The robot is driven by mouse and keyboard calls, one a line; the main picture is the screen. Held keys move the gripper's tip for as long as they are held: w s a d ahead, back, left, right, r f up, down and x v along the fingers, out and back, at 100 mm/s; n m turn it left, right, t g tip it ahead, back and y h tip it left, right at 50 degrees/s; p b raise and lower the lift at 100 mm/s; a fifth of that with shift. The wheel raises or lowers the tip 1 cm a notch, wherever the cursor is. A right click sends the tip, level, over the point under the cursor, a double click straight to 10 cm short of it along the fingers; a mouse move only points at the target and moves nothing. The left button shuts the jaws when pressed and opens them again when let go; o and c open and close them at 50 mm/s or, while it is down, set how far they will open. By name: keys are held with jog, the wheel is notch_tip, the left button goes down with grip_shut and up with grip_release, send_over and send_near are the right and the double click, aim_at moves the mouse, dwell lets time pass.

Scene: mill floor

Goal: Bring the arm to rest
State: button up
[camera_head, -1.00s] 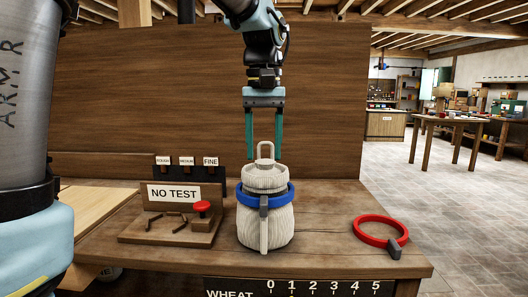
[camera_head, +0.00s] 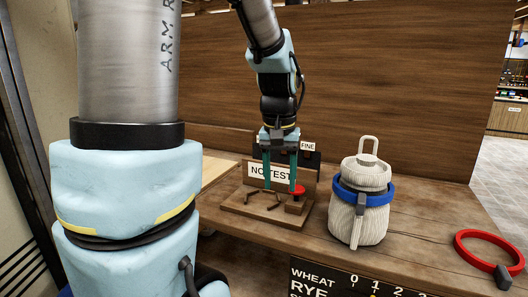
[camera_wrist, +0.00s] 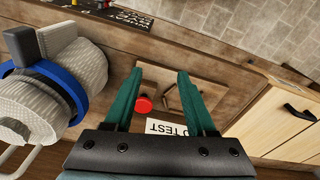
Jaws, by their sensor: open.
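My gripper (camera_head: 280,190) is open and empty, with its two green fingers pointing down. In the head view its fingers overlap the "NO TEST" sign (camera_head: 258,173) and the wooden stand with a red button (camera_head: 297,190). I cannot tell exactly how far above the stand they are. In the wrist view the red button (camera_wrist: 143,105) shows between the fingers.
A red ring (camera_head: 488,256) with a grey clasp lies at the bench's right end. A tall wooden panel (camera_head: 400,80) stands behind the bench. A board marked "WHEAT" and "RYE" (camera_head: 320,278) hangs at the front edge. Bench top between sack and red ring is clear.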

jog(key=s+a+f+p, duration=0.1)
jog(key=s+a+f, duration=0.1)
jog(key=a, duration=0.3)
jog(key=s+a+f+n+p, duration=0.1)
jog(key=s+a+f, duration=0.1)
jog(key=a, duration=0.3)
jog(key=shift+s+a+f+t, duration=0.2)
jog(key=shift+s+a+t, duration=0.1)
jog(key=shift+s+a, duration=0.1)
